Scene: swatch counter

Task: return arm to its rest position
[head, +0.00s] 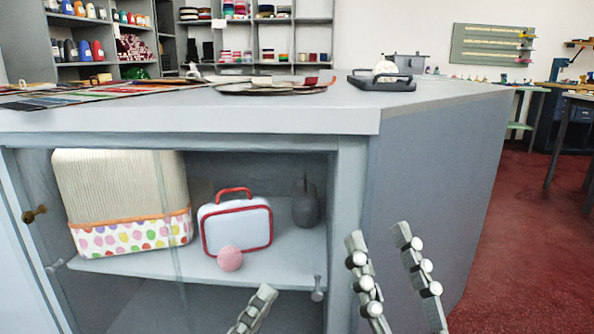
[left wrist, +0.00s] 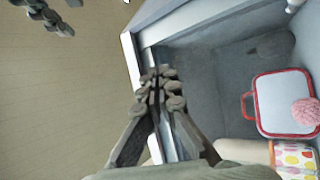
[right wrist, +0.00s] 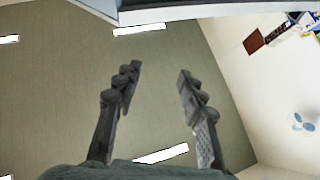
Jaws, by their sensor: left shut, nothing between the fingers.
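My left gripper (head: 254,308) is low in front of the grey cabinet in the head view. Its fingers are together and empty; in the left wrist view the closed fingertips (left wrist: 158,85) show near the cabinet's edge. My right gripper (head: 392,244) is in front of the cabinet's right corner, its fingers apart. In the right wrist view its open fingers (right wrist: 158,84) have nothing between them. Neither gripper visibly touches anything.
The cabinet shelf (head: 185,263) holds a white box with dotted base (head: 120,195), a red-trimmed case (head: 236,226), a pink ball (head: 229,258) and a dark container (head: 305,206). The counter top (head: 190,121) is above. Red floor (head: 530,230) is clear at right.

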